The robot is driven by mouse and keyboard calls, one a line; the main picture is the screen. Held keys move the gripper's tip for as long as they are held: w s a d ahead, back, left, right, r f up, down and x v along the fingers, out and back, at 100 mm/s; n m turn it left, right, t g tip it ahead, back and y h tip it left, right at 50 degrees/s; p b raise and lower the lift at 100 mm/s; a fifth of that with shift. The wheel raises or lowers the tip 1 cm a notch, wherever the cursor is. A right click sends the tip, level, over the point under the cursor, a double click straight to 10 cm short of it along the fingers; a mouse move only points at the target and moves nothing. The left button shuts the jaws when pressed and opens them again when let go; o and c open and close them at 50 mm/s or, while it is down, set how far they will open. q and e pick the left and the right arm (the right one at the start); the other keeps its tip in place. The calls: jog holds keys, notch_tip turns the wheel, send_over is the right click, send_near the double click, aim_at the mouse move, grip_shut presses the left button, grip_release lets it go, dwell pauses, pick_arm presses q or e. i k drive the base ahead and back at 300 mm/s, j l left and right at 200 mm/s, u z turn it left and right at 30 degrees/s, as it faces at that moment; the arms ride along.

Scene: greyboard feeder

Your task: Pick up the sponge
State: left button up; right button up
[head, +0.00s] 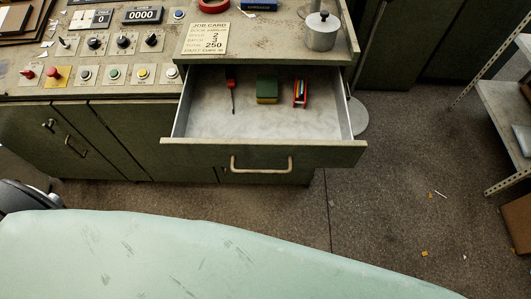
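The sponge (267,90) is a small block, green on top with a yellow band at its front side. It lies in the open drawer (215,122), near the back and about the middle. A red-handled screwdriver (232,92) lies to its left, and a red item with other colours (300,93) lies to its right, both apart from it. Neither of my grippers shows in the head view.
The drawer sticks out from a green control cabinet (120,126) with its handle (261,166) in front. A job card (206,38) and a metal pot (321,32) are on the top. A shelf rack (500,110) stands at right. The floor (400,190) between is mostly clear.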

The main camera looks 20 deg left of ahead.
aim_at(267, 92)
jog(key=u, duration=1.8)
jog(key=z, duration=1.3)
jog(key=i+j, duration=0.15)
jog(key=j, duration=0.2)
jog(key=i+j, duration=0.15)
jog(key=j, duration=0.2)
jog(key=i+j, duration=0.2)
jog(key=j, duration=0.15)
jog(key=i+j, duration=0.15)
jog(key=j, duration=0.2)
